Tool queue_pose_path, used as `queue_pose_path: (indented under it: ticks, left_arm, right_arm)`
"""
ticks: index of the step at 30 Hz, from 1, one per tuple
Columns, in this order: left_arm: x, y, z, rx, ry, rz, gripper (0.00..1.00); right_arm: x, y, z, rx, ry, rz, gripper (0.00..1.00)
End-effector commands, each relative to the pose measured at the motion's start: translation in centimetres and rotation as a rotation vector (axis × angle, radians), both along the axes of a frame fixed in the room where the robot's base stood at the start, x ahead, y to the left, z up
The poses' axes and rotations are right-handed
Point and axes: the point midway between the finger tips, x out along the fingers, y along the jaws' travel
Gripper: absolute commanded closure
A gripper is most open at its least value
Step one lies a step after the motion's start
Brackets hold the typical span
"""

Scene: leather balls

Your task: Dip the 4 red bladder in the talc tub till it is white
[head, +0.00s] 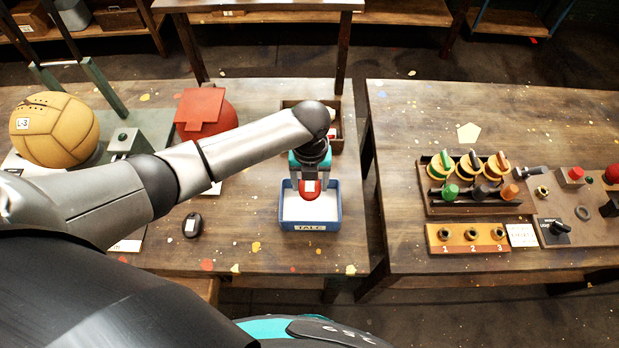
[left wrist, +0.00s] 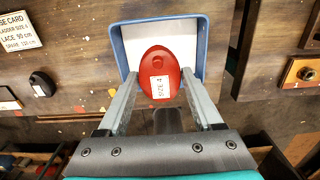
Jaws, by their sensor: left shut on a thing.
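My left gripper (head: 310,184) is shut on a red bladder (head: 311,194) labelled SIZE 4. The bladder also shows between the fingers in the left wrist view (left wrist: 158,68), and its visible surface is red. The talc tub (head: 310,226) is a blue rectangular tray with white powder and a TALC label on its front. The bladder is over the tub's back half in the head view; I cannot tell whether its underside touches the powder. My right gripper is not in either view.
A tan leather ball (head: 53,129) marked L-3 sits at the left of the table, and a red round object (head: 206,115) lies behind my arm. A dark oval item (head: 192,225) is left of the tub. A rack of colored-handled tools (head: 478,195) stands on the right table, beyond a gap.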

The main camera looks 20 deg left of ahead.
Motion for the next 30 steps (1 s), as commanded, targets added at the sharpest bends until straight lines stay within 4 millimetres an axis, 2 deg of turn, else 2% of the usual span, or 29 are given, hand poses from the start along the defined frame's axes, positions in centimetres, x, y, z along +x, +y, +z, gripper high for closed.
queue_pose_path:
  ticks: [15,30]
  left_arm:
    - [0.0,0.0,-4.3,-0.001,0.0,0.0,0.9]
    - [0.0,-0.1,-8.2,-0.001,0.0,0.0,0.9]
  right_arm:
    - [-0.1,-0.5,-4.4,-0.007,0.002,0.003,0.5]
    - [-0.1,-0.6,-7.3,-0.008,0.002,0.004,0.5]
